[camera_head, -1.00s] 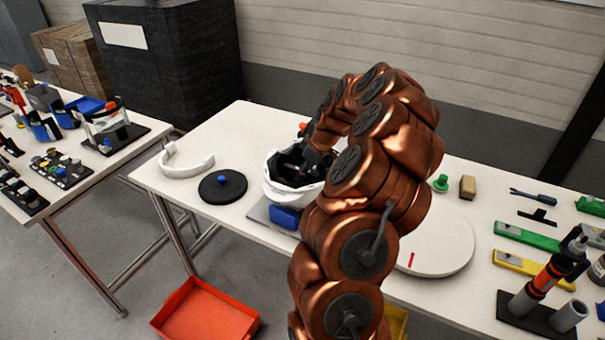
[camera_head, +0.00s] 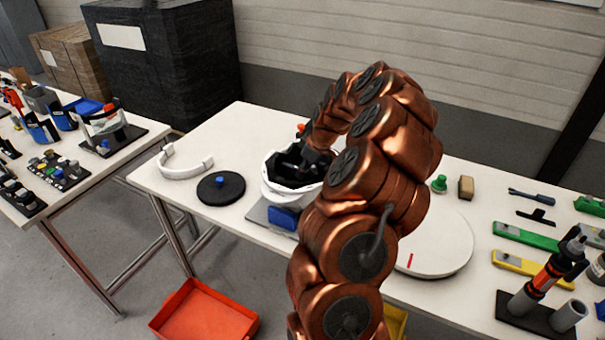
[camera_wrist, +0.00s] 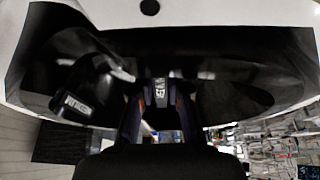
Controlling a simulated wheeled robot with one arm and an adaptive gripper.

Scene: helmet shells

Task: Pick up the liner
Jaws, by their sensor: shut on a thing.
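The white helmet shell (camera_head: 273,196) sits on a grey and blue holder on the table, left of my arm. A piece with a white rim and a dark, angular inside, which I take for the liner (camera_head: 283,169), is at the top of the shell. In the wrist view the liner (camera_wrist: 225,62) fills the upper middle, with a pale edge above it. My gripper (camera_wrist: 160,92) reaches inside and is shut on the liner. In the head view my gripper (camera_head: 314,157) is partly hidden by my arm. Whether the liner is clear of the shell I cannot tell.
A white curved band (camera_head: 185,165) and a black disc with a blue knob (camera_head: 221,187) lie to the left. A white round plate (camera_head: 440,245) is right of my arm, with several tools beyond. A red bin (camera_head: 205,312) stands below the table.

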